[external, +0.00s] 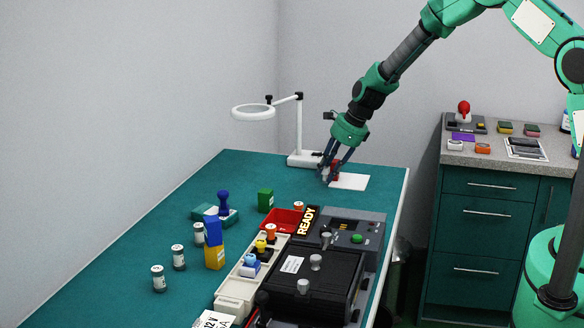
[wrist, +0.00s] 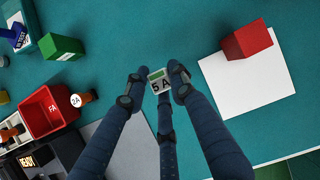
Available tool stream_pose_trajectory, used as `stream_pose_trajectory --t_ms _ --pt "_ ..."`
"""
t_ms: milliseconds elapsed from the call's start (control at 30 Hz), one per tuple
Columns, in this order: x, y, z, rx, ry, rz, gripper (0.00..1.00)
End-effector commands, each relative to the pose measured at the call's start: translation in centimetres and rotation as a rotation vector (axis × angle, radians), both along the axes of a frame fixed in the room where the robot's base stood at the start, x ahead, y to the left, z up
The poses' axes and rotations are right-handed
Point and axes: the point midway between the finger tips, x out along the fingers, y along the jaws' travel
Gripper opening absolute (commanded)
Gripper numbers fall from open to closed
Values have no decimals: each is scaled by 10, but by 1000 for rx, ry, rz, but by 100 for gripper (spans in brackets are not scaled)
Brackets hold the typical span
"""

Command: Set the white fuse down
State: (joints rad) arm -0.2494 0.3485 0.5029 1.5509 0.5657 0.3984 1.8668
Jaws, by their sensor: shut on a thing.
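In the wrist view my gripper (wrist: 161,82) is shut on the white fuse (wrist: 158,86), a small whitish piece with a green band and a "5 A" label. The fuse sits between the fingertips, over the green bench top. Whether it touches the bench cannot be told. In the external view my gripper (external: 329,176) is low over the far end of the bench, beside the white sheet (external: 350,182). The fuse cannot be made out there among the fingers.
A red block (wrist: 246,42) rests on the white sheet (wrist: 248,95), right of my gripper. A red bin (wrist: 48,111) and an orange "2A" fuse (wrist: 82,99) lie left. A magnifier lamp (external: 299,135) stands behind my gripper. Bare green bench shows around the fingertips.

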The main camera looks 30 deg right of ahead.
Motion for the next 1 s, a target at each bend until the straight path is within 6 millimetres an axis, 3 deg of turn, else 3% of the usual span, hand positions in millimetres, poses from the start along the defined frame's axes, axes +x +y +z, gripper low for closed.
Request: stream_pose_trajectory --t_ms 133,333,767,1000 --pt "22 7 -3 0 0 1 0" --pt "39 13 -5 0 0 0 0" --pt "42 14 -5 0 0 0 0" --pt "42 14 -27 0 2 -2 0"
